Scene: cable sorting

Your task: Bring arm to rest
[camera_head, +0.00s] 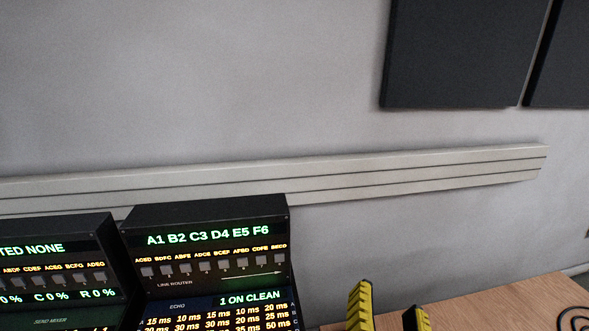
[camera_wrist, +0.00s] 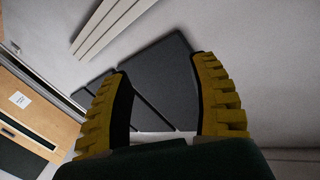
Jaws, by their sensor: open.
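My gripper (camera_head: 388,306) shows at the bottom edge of the head view as two yellow ridged fingertips, apart from each other with nothing between them. In the wrist view my gripper (camera_wrist: 160,92) has both yellow fingers spread wide and empty. It is not touching anything that I can see. The rest of my arm is out of the head view.
A wooden table (camera_head: 500,304) lies at lower right with a black cable (camera_head: 575,318). Dark wall panels (camera_head: 460,50) and a pale rail (camera_head: 400,180) are on the wall.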

